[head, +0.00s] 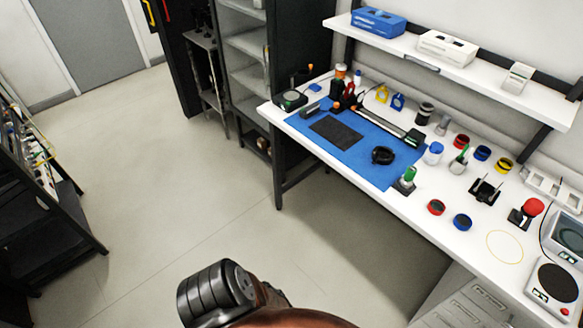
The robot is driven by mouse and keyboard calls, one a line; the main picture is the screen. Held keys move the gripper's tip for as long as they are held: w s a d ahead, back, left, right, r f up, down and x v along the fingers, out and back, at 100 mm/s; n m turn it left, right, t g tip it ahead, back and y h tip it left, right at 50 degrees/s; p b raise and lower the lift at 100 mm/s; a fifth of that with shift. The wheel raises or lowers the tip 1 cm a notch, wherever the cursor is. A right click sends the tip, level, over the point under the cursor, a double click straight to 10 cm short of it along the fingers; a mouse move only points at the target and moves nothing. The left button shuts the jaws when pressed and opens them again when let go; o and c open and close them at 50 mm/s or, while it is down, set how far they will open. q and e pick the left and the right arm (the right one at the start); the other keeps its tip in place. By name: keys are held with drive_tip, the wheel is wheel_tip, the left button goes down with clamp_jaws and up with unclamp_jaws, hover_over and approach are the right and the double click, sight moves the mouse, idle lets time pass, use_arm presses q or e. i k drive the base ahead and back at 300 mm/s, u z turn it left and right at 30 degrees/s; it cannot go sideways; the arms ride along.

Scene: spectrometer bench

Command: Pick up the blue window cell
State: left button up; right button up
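Several short round ring-like cells stand on the white bench. A blue-rimmed one with a dark centre (462,222) is near the front edge, right of a red one (436,207). Another blue one (482,153) stands further back, between a red one (461,141) and a yellow one (503,165). I cannot tell which blue piece is the window cell. Neither gripper is in view; only part of my arm shows at the bottom.
A blue mat (370,165) covers the bench's left part, with a dark pad (336,131) and a black ring-shaped piece (383,155). A green-topped piece (408,176) stands at the front edge. A scale (555,285) sits at right. A shelf (460,66) overhangs the back. The floor is clear.

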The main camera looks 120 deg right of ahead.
sight(462, 221)
drive_tip(key=z, duration=5.35)
